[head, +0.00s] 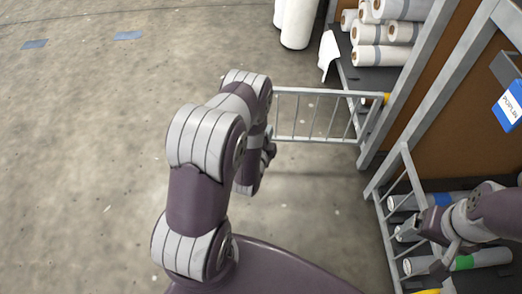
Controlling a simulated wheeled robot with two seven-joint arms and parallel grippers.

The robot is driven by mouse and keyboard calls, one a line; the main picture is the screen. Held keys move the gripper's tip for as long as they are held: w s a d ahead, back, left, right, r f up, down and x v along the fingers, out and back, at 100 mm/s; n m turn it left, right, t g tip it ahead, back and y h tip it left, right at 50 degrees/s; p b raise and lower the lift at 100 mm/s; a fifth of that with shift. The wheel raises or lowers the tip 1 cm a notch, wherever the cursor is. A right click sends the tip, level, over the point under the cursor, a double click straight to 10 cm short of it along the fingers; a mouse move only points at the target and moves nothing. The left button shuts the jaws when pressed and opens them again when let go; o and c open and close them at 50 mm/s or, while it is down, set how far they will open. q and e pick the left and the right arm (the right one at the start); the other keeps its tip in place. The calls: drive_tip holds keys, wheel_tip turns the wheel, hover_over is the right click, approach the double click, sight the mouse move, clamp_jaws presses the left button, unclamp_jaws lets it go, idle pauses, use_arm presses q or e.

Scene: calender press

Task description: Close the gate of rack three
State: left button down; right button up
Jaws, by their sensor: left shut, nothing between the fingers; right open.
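A grey barred gate (318,139) stands swung out from the far rack's post, over the open floor. Its free end is partly hidden behind my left arm. A second grey barred gate (379,208) stands at the nearer rack at right, in front of its rolls. No rack number is readable, so I cannot tell which gate is rack three's. My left gripper (269,149) is shut and empty, close to the far gate's free end; contact cannot be told. My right gripper (434,238) is open beside the nearer gate, over the rolls, with its fingers partly hidden.
The far rack holds several white rolls (381,56), with a loose white sheet (329,54) hanging at its edge. Rolls with coloured bands (468,262) lie in the nearer rack. A blue and white POPLIN sign (510,106) is at right.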

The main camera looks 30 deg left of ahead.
use_arm(q)
drive_tip(key=s+f+m+t+y+b, duration=0.1)
drive_tip(key=s+f+m+t+b, duration=0.2)
drive_tip(key=f, duration=0.4)
drive_tip(key=w+a+b, duration=0.6)
drive_tip(key=w, duration=0.4)
drive_tip(key=shift+a+n+b, duration=0.3)
drive_tip(key=shift+b, duration=0.1)
use_arm(e)
wheel_tip(320, 180, down, 13)
use_arm(q)
drive_tip(key=shift+w, duration=0.1)
use_arm(e)
drive_tip(key=shift+f, duration=0.15)
